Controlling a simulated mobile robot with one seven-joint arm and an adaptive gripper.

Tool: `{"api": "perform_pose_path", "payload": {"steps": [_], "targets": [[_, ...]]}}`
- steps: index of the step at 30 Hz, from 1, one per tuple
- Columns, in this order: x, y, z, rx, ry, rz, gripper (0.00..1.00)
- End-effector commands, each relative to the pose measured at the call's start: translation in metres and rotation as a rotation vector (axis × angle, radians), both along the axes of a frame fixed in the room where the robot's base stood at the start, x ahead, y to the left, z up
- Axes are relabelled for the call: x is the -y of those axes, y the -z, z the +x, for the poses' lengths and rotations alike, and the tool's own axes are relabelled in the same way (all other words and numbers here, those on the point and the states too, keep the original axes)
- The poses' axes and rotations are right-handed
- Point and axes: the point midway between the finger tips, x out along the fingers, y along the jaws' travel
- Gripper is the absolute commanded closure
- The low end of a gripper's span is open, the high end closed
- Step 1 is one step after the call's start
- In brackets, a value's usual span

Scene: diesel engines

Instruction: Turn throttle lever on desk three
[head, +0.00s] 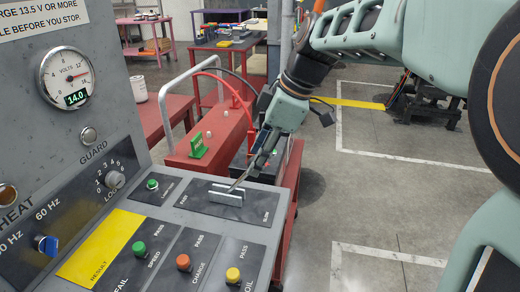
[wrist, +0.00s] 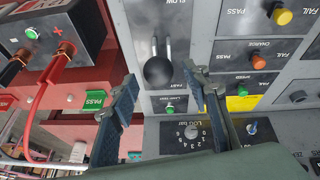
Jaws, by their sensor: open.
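The throttle lever is on a dark plate (head: 203,196) marked FAST and SLOW on the sloping desk panel. In the head view its thin metal stalk (head: 240,181) rises from a slot near the plate's middle, and its top is hidden by my gripper. In the wrist view its round black knob (wrist: 158,71) faces the camera near the FAST lettering. My gripper (head: 259,157) is above the plate, pointing down at the lever. In the wrist view the open fingers (wrist: 161,80) stand either side of the knob with gaps. I see no clear contact.
Green (head: 138,248), orange (head: 183,262) and yellow (head: 232,275) buttons sit close in front of the plate. A green PASS tag (head: 198,146) and a battery with red cable (wrist: 60,45) stand beside the desk. The upright gauge panel (head: 70,110) rises at left.

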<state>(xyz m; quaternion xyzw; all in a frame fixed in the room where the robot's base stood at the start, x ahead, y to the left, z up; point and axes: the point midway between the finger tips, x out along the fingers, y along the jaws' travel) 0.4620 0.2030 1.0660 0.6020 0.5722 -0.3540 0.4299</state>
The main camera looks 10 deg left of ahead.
Motion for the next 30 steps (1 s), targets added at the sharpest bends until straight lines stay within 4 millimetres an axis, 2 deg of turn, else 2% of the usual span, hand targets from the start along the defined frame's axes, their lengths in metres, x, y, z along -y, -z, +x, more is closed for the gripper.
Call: {"api": "perform_pose_path", "payload": {"steps": [1,3,9,21,30], "targets": [[-0.004,0.012,0.0,-0.005,-0.002,0.0,0.57],[-0.009,0.023,0.001,-0.004,-0.001,0.0,0.57],[-0.019,0.045,0.004,-0.002,0.0,0.0,0.57],[-0.022,0.051,0.005,-0.001,0.002,0.0,0.57],[-0.021,0.051,0.005,-0.001,0.002,0.0,0.9]]}}
